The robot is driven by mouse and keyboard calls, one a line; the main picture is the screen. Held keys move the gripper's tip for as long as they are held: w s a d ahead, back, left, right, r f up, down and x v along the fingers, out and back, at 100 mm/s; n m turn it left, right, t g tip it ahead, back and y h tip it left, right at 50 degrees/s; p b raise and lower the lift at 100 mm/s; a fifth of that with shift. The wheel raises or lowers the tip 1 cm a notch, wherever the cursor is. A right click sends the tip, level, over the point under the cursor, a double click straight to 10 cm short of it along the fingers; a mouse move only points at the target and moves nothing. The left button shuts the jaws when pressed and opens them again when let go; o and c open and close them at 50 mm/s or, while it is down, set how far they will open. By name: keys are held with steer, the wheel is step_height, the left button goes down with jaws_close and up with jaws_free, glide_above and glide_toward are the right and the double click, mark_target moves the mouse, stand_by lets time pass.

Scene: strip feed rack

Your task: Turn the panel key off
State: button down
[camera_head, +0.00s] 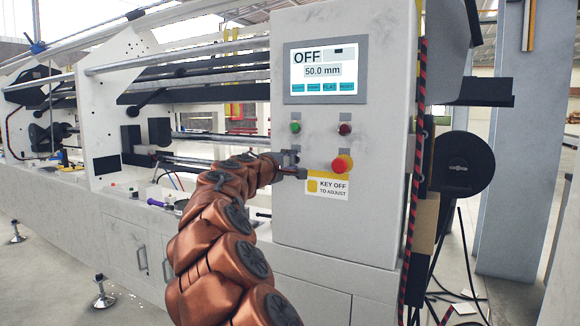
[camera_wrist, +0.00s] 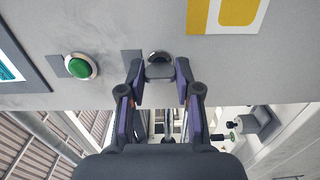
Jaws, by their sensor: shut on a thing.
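The control panel (camera_head: 385,215) is a light grey cabinet face. My gripper (camera_head: 292,165) is at its left part, just above the yellow and white "KEY OFF TO ADJUST" label (camera_head: 327,186). In the wrist view my gripper (camera_wrist: 160,88) has its two fingertips on either side of the dark panel key (camera_wrist: 160,71), shut on it. A round metal collar (camera_wrist: 160,57) shows behind the key at the panel. In the head view my gripper hides most of the key. The screen (camera_head: 326,71) reads "OFF" and "50.0 mm".
A green button (camera_head: 295,127) and a dark red button (camera_head: 345,129) sit above. Machine rails and rollers (camera_head: 190,70) extend left of the panel.

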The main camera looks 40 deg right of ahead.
stand_by(0.4)
steer(key=c, duration=0.8)
jaws_free()
steer(key=shift+a, duration=0.15)
steer(key=v, duration=1.1)
steer(key=shift+a, duration=0.4)
steer(key=shift+s, duration=0.15)
